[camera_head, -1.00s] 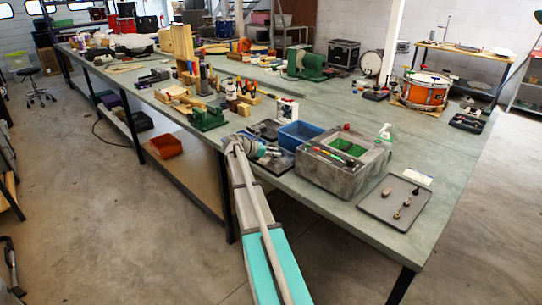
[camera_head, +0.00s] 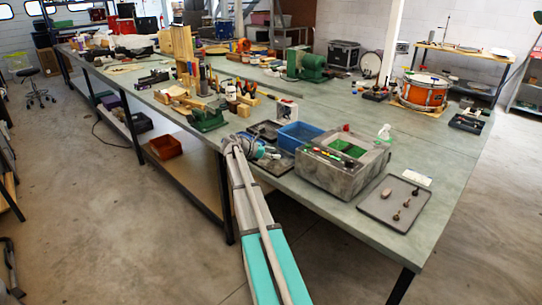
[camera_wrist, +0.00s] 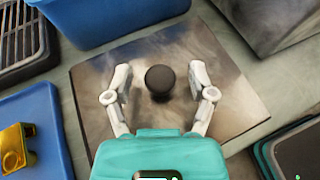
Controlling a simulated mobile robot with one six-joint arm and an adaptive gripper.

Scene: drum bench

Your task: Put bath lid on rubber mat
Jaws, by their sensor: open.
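The bath lid, which I take to be the flat grey metallic plate with a round black knob (camera_wrist: 160,80), lies on the bench in the wrist view. In the head view its dark edge (camera_head: 283,163) shows beside my gripper. My gripper (camera_wrist: 159,82) is open, its two fingers on either side of the knob with gaps showing. Whether it touches the plate is unclear. A black ribbed piece, likely the rubber mat (camera_wrist: 22,38), lies at the upper left of the wrist view, and as a dark flat piece (camera_head: 264,130) behind my gripper in the head view.
A blue bin (camera_head: 299,135) stands just behind the plate. The grey bath (camera_head: 342,172) stands to its right. A grey tray (camera_head: 378,214) with small parts lies farther right. A blue surface (camera_wrist: 30,130) with a yellow piece (camera_wrist: 15,148) is at the wrist view's left.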

